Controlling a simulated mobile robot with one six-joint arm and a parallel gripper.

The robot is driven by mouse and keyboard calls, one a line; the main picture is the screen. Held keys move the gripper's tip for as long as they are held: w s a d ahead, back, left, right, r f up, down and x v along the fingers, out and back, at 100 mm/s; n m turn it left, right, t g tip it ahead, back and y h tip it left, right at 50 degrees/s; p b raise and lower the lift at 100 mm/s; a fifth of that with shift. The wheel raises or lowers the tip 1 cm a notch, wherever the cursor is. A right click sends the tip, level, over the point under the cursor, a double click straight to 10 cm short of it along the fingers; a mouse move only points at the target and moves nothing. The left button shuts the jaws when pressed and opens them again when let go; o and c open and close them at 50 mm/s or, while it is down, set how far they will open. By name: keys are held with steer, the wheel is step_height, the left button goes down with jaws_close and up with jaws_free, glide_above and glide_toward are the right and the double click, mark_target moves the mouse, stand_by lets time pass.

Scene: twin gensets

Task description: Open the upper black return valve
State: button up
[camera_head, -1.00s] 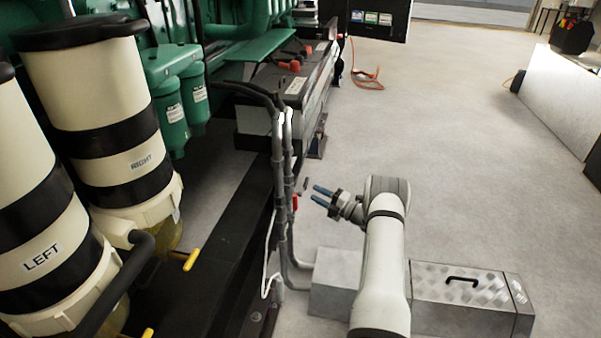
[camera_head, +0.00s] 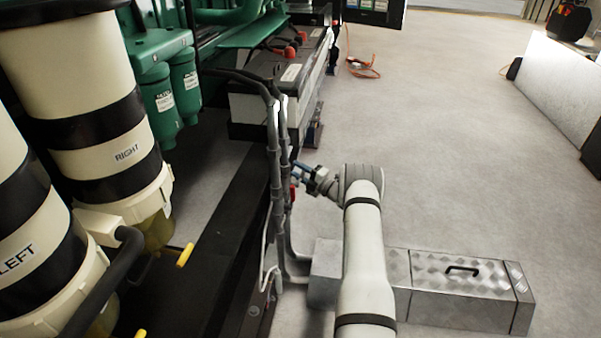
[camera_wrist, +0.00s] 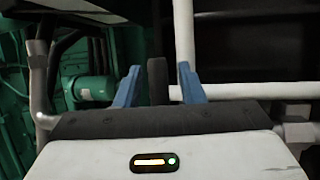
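My gripper (camera_head: 298,172) is at the grey vertical pipes (camera_head: 275,165) beside the genset skid, pointing left. In the wrist view its two blue fingers (camera_wrist: 158,85) are apart. A black upright handle (camera_wrist: 157,78), apparently the black valve lever, stands between them with a small gap on each side. I cannot tell its depth relative to the fingertips. In the head view this black handle is hidden by or merges with the gripper. A small red handle (camera_head: 292,193) sits on the pipes just below the gripper.
A white pipe (camera_wrist: 184,40) rises behind the right finger, and a horizontal pipe (camera_wrist: 250,90) runs to the right. A checker-plate metal box (camera_head: 455,285) stands on the floor near my arm. Filters marked LEFT and RIGHT (camera_head: 105,150) stand at left.

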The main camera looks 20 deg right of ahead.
steer(key=shift+c, duration=0.2)
jaws_close()
